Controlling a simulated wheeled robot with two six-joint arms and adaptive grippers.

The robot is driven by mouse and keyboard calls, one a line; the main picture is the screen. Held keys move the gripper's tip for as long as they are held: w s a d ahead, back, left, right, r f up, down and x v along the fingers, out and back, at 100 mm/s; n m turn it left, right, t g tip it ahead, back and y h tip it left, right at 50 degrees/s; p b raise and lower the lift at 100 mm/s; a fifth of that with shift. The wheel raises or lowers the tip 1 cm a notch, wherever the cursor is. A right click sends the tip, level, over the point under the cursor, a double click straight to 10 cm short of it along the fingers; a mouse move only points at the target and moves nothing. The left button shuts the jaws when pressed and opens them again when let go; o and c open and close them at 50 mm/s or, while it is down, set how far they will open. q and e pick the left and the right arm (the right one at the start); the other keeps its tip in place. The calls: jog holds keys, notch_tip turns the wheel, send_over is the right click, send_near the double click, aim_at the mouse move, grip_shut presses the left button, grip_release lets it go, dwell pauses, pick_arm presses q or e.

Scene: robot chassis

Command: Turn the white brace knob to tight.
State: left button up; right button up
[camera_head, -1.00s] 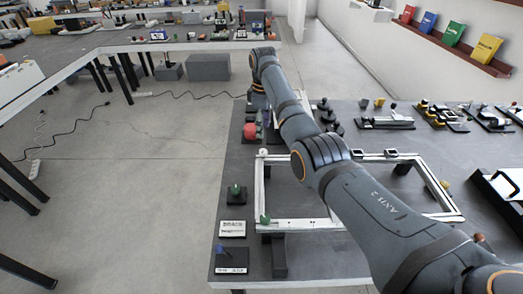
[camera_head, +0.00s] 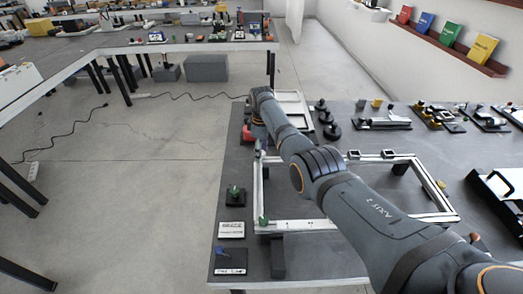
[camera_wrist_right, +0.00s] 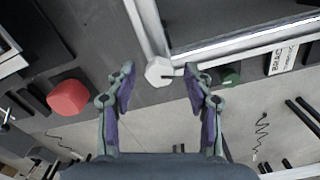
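The white brace knob (camera_wrist_right: 158,71) is a faceted knob with a short dark bar, at a corner of the pale metal frame (camera_wrist_right: 222,46). In the right wrist view my right gripper (camera_wrist_right: 159,68) is open, with one finger on each side of the knob; I cannot tell whether either touches it. In the head view the frame (camera_head: 330,225) lies on the dark table, and my right gripper (camera_head: 260,136) hangs over its far left corner. The knob is hard to make out there. My left gripper is not in view.
A red knob (camera_wrist_right: 69,97) sits left of the gripper, and a green knob (camera_wrist_right: 230,73) is at its right, near a white label (camera_wrist_right: 283,58).

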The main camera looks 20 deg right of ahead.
grip_shut()
